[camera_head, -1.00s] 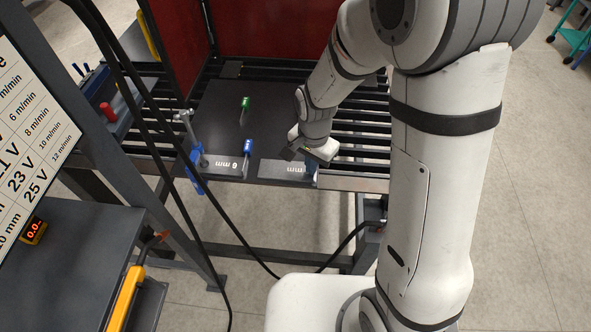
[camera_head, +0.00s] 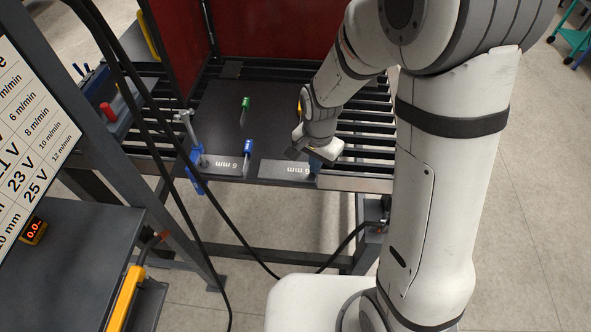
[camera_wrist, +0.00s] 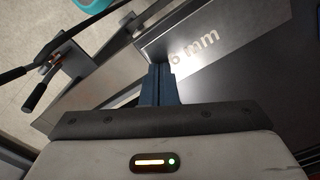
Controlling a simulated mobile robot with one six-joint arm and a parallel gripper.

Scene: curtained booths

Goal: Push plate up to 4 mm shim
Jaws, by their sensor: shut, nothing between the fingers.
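Two grey steel plates marked "6 mm" lie along the front edge of a dark table top (camera_head: 275,108): a left plate (camera_head: 210,172) and a right plate (camera_head: 272,170). A blue-handled piece (camera_head: 249,147) stands by the gap between them; a green-handled piece (camera_head: 245,103) stands farther back. No thickness is legible on either, so I cannot tell which is the 4 mm shim. My gripper (camera_head: 314,169) is shut and empty by the right plate's right end. In the wrist view its blue fingers (camera_wrist: 158,78) are close to a "6 mm" plate (camera_wrist: 210,42); contact is unclear.
A blue clamp (camera_head: 193,160) with a grey screw stands at the left plate's left end. Dark cables (camera_head: 160,130) cross the left foreground. Open slats (camera_head: 365,140) lie right of the table top, and red curtains (camera_head: 270,30) hang behind.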

